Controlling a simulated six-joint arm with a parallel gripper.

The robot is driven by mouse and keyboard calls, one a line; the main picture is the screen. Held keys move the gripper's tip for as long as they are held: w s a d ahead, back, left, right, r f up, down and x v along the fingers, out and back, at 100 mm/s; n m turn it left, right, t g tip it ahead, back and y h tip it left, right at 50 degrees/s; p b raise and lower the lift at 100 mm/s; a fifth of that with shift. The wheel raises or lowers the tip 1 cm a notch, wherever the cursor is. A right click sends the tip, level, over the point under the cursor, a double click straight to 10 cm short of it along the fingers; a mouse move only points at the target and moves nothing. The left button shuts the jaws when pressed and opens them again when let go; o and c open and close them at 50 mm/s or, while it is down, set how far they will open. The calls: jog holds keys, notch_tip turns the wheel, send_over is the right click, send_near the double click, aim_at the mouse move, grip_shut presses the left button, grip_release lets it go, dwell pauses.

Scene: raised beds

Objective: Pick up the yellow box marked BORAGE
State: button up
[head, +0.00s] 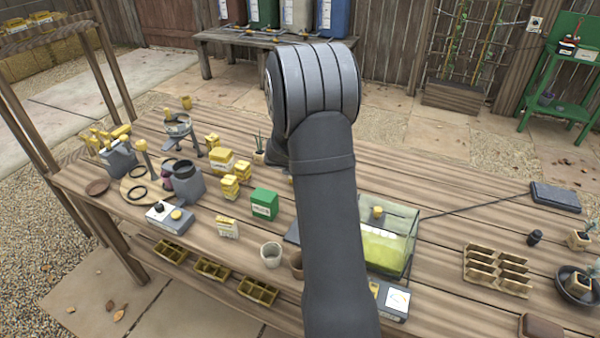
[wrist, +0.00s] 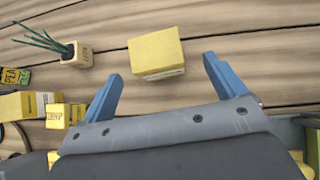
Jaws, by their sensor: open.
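A plain yellow box (wrist: 157,53) lies on the wooden planks in the wrist view, ahead of my gripper (wrist: 162,80) and between the lines of its two blue fingers. The fingers are spread apart with nothing between their tips. A pale label strip shows on the box's near side, but I cannot read it, so I cannot tell if it says BORAGE. In the head view my arm hides most of this area and the gripper's fingers. Several other yellow boxes (head: 222,161) stand left of my arm there, their print too small to read.
A small potted plant (wrist: 78,55) stands left of the box, with more yellow boxes (wrist: 58,115) at lower left. In the head view a green box (head: 264,204) and a white pot (head: 271,255) stand left of my arm, and a glass tank (head: 400,236) right of it.

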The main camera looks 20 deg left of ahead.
jog(key=shift+a+x, duration=0.15)
jog(key=shift+x, duration=1.9)
jog(key=shift+a+x, duration=0.15)
jog(key=shift+x, duration=1.9)
jog(key=shift+r, duration=0.2)
jog(key=c, duration=1.1)
